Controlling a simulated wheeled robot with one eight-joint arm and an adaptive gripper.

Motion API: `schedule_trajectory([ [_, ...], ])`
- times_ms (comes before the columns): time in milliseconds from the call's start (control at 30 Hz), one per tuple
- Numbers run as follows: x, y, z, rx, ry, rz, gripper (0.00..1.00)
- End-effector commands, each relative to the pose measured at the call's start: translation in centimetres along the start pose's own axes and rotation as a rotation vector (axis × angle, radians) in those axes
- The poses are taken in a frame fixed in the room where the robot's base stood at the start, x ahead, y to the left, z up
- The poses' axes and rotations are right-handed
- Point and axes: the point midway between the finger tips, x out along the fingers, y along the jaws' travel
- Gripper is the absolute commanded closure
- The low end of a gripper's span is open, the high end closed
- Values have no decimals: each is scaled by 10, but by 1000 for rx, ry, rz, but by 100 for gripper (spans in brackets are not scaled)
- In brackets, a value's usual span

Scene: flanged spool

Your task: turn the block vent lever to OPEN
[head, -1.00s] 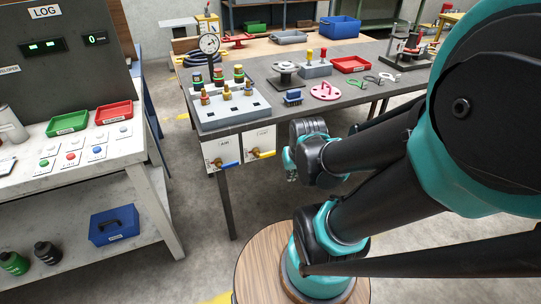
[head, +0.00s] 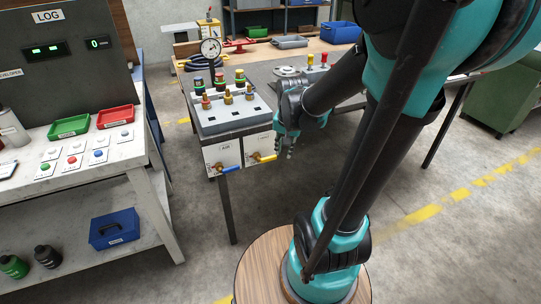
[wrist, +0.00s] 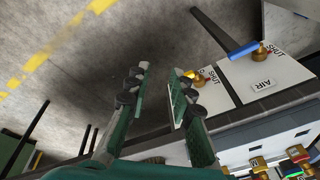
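Two white valve panels hang on the front of the workbench. The left panel, marked AIR in the wrist view, has a blue lever (head: 232,169) on a brass valve; it also shows in the wrist view (wrist: 239,50). The right panel (head: 257,145) has a yellow lever (head: 268,158), sticking out to the right; its name is too small to read. Its brass body (wrist: 191,75) shows beside my finger in the wrist view, near a SHUT mark; its handle is largely hidden there. My gripper (head: 290,153) is open and empty, just right of the yellow lever, fingers apart (wrist: 159,72).
A grey manifold block (head: 230,119) with brass fittings and coloured caps stands on the bench above the panels. A gauge (head: 211,48) stands behind it. A white side table (head: 130,155) is at left. The floor before the panels is clear.

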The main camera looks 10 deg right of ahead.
Motion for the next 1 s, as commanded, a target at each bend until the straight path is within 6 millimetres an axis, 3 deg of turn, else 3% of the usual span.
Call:
schedule_trajectory([
  [33,-2,-13,-19,86,-22,14,78],
  [200,-3,-48,-70,404,-84,76,78],
  [433,2,-82,-116,725,-126,162,78],
  [733,13,-91,-127,829,-133,193,78],
  [1000,58,-85,-118,827,-133,192,78],
])
